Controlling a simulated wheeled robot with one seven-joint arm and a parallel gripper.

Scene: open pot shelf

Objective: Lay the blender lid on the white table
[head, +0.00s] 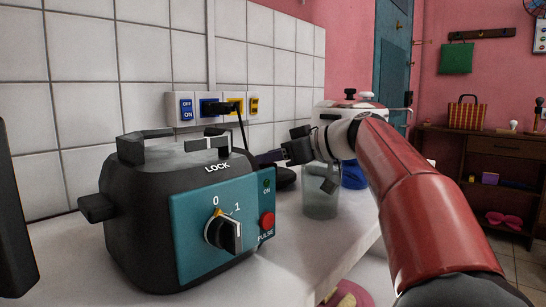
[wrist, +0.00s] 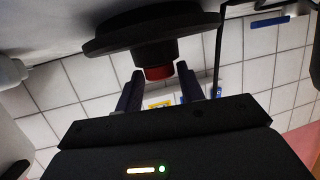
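The black blender lid (wrist: 150,33) has a wide disc and a narrower neck ending in a red tip. In the wrist view, which looks upside down, the disc is against or very near the white table (wrist: 60,20). My gripper (wrist: 158,85) is open, its two fingers on either side of the red tip with gaps visible. In the head view, my gripper (head: 268,157) is behind the blender base, over a dark shape (head: 286,178) that appears to be the lid, partly hidden. The white table (head: 330,245) also shows there.
The black blender base (head: 135,215) with a blue panel stands at front left. A clear jar (head: 320,203) and blue cup (head: 353,178) stand right of my gripper. A cable (head: 241,130) hangs from the wall sockets. The front table strip is clear.

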